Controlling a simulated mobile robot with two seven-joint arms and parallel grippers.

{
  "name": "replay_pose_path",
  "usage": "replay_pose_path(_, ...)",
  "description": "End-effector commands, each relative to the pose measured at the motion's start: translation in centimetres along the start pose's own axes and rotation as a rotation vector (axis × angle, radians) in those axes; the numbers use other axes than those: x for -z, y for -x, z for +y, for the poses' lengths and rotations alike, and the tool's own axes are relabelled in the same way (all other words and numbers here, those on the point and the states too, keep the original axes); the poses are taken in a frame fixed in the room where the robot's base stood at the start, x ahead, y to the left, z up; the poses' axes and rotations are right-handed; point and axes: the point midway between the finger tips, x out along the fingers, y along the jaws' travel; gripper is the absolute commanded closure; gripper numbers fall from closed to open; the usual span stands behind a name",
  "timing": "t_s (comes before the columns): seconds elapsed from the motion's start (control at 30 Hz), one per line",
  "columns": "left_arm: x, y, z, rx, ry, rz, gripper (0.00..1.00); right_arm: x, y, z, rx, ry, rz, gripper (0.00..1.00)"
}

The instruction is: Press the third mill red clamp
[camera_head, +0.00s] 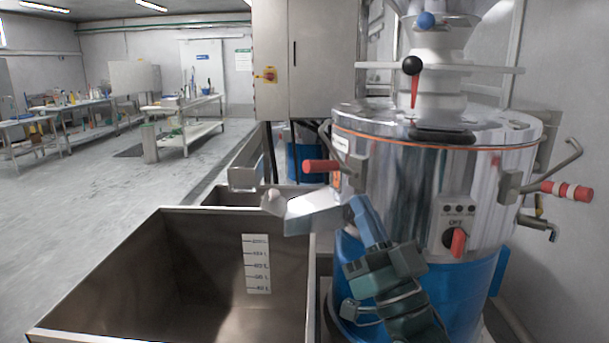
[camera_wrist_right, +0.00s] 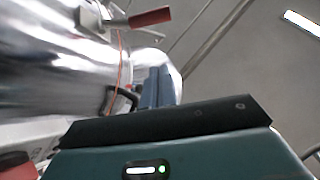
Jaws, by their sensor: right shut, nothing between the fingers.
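The mill is a polished steel drum (camera_head: 400,185) on a blue base, at the right of the head view. A clamp with a red handle (camera_head: 322,166) sticks out from its left side; a red handle (camera_wrist_right: 150,17) also shows at the top of the right wrist view. Another clamp with a red handle (camera_head: 568,190) is on the mill's right side. I cannot tell which clamp counts as third. My right gripper (camera_head: 357,202) is shut and empty in front of the drum, below and right of the left red handle, apart from it. Its fingers (camera_wrist_right: 157,88) show in the wrist view. My left gripper is not in view.
A metal spout (camera_head: 312,215) juts from the mill over a steel bin (camera_head: 110,290) with a level scale. A control box with a red knob (camera_head: 458,240) is on the drum's front. A steel cabinet (camera_head: 305,60) stands behind. Open floor lies left.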

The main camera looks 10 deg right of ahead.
Motion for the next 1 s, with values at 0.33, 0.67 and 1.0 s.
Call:
replay_pose_path(0.33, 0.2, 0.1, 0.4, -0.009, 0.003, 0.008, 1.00, 0.9, -0.4, -0.1, 0.008, -0.006, 0.034, 1.00)
replay_pose_path(0.67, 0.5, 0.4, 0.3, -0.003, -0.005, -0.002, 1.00, 1.2, -2.7, -0.2, 0.009, -0.005, 0.035, 1.00)
replay_pose_path(1.0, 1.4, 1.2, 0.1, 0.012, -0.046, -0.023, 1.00, 1.4, -10.0, -0.3, 0.009, -0.005, 0.034, 1.00)
